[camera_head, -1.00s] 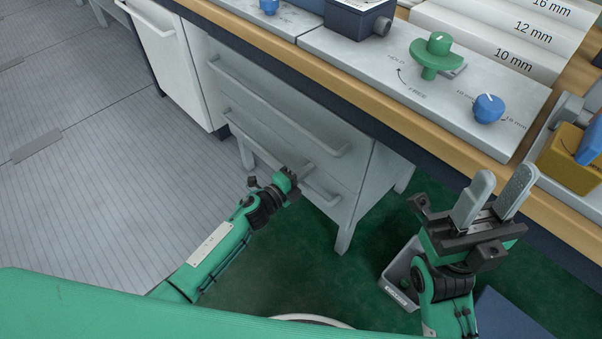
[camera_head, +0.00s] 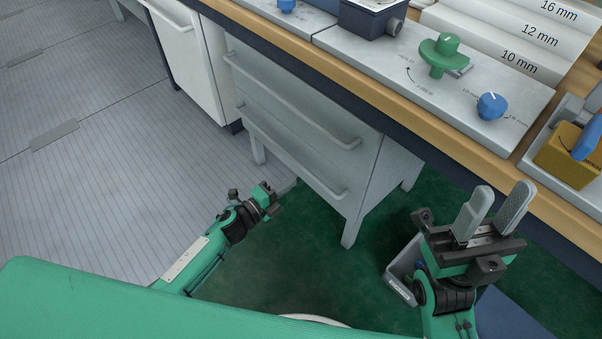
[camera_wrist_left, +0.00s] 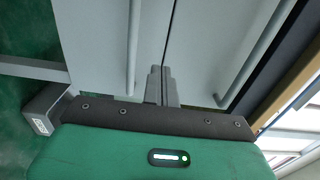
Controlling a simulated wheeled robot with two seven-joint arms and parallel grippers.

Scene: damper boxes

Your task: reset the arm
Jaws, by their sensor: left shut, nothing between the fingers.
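My left gripper (camera_head: 290,186) hangs low in front of the drawer cabinet, left of its lower handle in the head view. Its fingers also show in the left wrist view (camera_wrist_left: 161,84), shut together with nothing between them. My right gripper (camera_head: 503,192) is at the lower right of the head view, in front of the bench edge. Its two grey fingers point up and stand apart, with nothing seen between them.
The drawer cabinet (camera_head: 290,125) stands under the wooden-edged bench (camera_head: 385,100). On the bench are a green knob (camera_head: 440,52), a blue knob (camera_head: 491,106) and a yellow box (camera_head: 568,158). Open floor (camera_head: 110,140) lies to the left.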

